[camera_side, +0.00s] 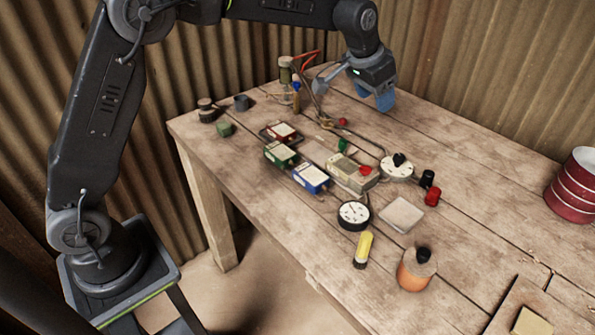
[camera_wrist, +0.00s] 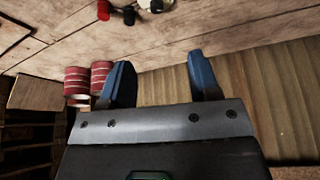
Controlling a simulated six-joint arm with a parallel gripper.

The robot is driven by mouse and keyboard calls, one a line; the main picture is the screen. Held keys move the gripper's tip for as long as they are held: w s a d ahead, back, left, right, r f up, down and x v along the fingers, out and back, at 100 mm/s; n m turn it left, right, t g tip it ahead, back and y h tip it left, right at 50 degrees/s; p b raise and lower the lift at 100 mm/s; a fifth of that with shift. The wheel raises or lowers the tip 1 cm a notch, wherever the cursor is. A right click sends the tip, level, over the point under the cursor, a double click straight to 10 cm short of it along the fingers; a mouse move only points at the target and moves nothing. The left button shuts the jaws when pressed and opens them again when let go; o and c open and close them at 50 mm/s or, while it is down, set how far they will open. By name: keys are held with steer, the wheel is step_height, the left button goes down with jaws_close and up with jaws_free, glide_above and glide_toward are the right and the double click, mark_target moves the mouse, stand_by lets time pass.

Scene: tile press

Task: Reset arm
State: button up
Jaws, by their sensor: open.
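My gripper (camera_side: 381,98) hangs above the back of the wooden table in the side view, its blue fingers pointing down. In the wrist view my gripper (camera_wrist: 162,82) shows two blue fingers spread wide apart with nothing between them. Below and left of it in the side view lie a red tile box (camera_side: 281,132), a green one (camera_side: 281,154) and a blue-and-white one (camera_side: 311,178). A beige device with a red button (camera_side: 352,172) stands to their right.
A white dial (camera_side: 397,167), a black-rimmed gauge (camera_side: 354,214), a pale square plate (camera_side: 402,214), a yellow cylinder (camera_side: 363,249) and an orange bottle (camera_side: 416,269) stand on the table. Red cans (camera_side: 574,187) are at the right. The back right tabletop is clear.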

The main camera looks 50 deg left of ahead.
steer(key=s+a+r+n, duration=0.15)
steer(key=s+r, duration=0.25)
steer(key=s, duration=0.5)
steer(key=s+a+r, duration=0.3)
steer(key=s, duration=0.6)
steer(key=s+a+f, duration=0.1)
steer(key=s+f, duration=0.1)
steer(key=s, duration=0.6)
steer(key=s+a+f+t+y, duration=0.1)
steer(key=s+f, duration=0.2)
steer(key=s, duration=0.6)
steer(key=shift+s+f+n, duration=0.2)
steer(key=shift+f+n, duration=0.1)
steer(key=shift+n, duration=0.15)
